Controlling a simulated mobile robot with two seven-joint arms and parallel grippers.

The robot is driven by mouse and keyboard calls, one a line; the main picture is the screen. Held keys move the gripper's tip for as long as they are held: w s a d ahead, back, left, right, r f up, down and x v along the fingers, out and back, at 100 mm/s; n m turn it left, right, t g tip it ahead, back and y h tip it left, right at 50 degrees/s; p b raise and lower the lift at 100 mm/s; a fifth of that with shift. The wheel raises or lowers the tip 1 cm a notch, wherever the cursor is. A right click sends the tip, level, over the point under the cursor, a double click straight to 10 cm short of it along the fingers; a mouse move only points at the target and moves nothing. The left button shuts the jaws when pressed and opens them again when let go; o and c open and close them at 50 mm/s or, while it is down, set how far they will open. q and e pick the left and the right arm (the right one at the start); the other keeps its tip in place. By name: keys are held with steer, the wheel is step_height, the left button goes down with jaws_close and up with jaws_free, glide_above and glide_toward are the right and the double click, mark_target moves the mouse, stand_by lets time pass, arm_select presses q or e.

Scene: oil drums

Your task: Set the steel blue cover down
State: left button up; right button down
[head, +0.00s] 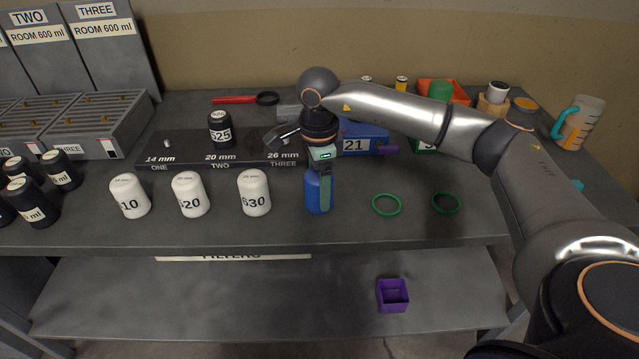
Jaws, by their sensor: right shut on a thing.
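The steel blue cover (312,193) is in the middle of the head view, upright, near the front of the grey table. My right gripper (320,170) comes down on it from above and is shut on it. A teal-green finger runs down its right side. I cannot tell whether its lower end touches the tabletop. My left gripper is not in view.
White canisters (254,193) stand left of the cover, and two green rings (386,204) lie to its right. A dark board (185,152) carries a black canister (221,130). A purple box (392,296) sits on the lower shelf. A jug (578,125) stands far right.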

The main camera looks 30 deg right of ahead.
steer(key=shift+f, duration=0.2)
jaws_free()
steer(key=shift+r, duration=0.15)
step_height(320, 180, up, 12)
steer(key=shift+a+r, duration=0.1)
stand_by(0.5)
